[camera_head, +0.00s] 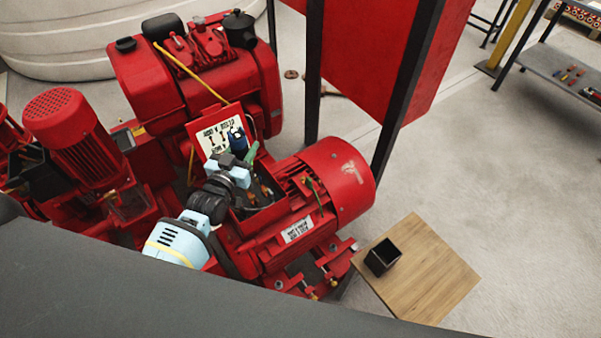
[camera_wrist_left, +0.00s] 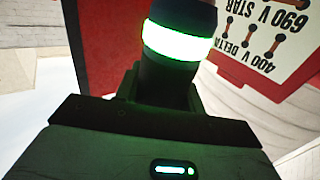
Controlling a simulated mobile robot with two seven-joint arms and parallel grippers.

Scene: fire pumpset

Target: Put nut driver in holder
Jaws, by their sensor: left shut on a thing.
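The nut driver (camera_head: 237,139) shows as a short dark blue and black handle above the open terminal box of the red motor. My left gripper (camera_head: 239,160) is shut on it. In the left wrist view, the nut driver (camera_wrist_left: 180,45) is a thick dark cylinder with a bright pale-green band, rising from my gripper. Its lower end is hidden by the gripper. The holder (camera_head: 382,256) is a small black open-topped box on the wooden table, to the right of and below my gripper, well apart from it. My right gripper is not in view.
The red motor (camera_head: 337,185) and its open terminal box (camera_head: 262,212) lie close beneath my gripper. A labelled plate (camera_head: 212,141) stands behind it. The wooden table (camera_head: 432,277) is bare around the holder. A dark post (camera_head: 408,80) and red panel stand behind the motor.

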